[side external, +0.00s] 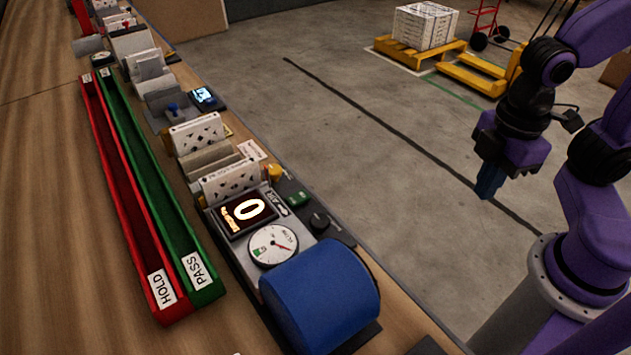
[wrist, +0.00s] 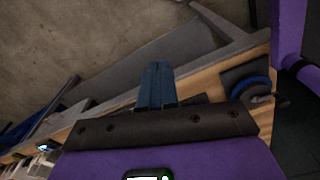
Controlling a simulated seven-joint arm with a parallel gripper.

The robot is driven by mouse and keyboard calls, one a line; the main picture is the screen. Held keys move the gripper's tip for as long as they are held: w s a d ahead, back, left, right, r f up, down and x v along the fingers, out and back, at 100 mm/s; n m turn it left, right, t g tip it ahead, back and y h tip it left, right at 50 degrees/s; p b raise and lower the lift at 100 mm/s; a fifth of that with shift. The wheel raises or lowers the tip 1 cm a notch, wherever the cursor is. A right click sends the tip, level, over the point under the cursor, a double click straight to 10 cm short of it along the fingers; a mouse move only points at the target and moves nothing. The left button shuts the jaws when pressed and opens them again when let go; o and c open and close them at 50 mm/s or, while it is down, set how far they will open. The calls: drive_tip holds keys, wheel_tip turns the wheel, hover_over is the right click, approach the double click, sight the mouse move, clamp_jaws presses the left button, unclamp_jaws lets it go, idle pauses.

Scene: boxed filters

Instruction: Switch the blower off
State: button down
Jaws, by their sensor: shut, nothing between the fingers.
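A blue drum (side external: 325,290), which looks like the blower's housing, lies at the front end of the instrument row. Behind it are a round dial (side external: 272,245) with a red needle and a dark display (side external: 246,212) showing a glowing 0. Along their right side are a black knob (side external: 319,221), a small green control (side external: 297,199) and a yellow knob (side external: 275,172). I cannot tell which of these switches the blower. My gripper (side external: 487,190) is shut and empty, pointing down, well right of the bench over the floor. Its blue fingers (wrist: 158,72) are together in the wrist view.
A red HOLD tray (side external: 152,290) and a green PASS tray (side external: 205,285) run along the bench left of the instruments. Several pleated filters (side external: 198,132) stand in a row behind. A yellow pallet (side external: 420,58) with white boxes stands on the floor. Space around my gripper is clear.

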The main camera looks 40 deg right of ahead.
drive_tip(key=w+a+r+n, duration=0.3)
drive_tip(key=w+a+n, duration=0.8)
drive_tip(key=w, duration=0.2)
drive_tip(key=n, duration=1.1)
hover_over(303, 195)
drive_tip(key=shift+a+f, duration=0.1)
drive_tip(key=shift+f, duration=0.3)
wheel_tip(303, 195, down, 14)
drive_tip(key=shift+f, duration=0.25)
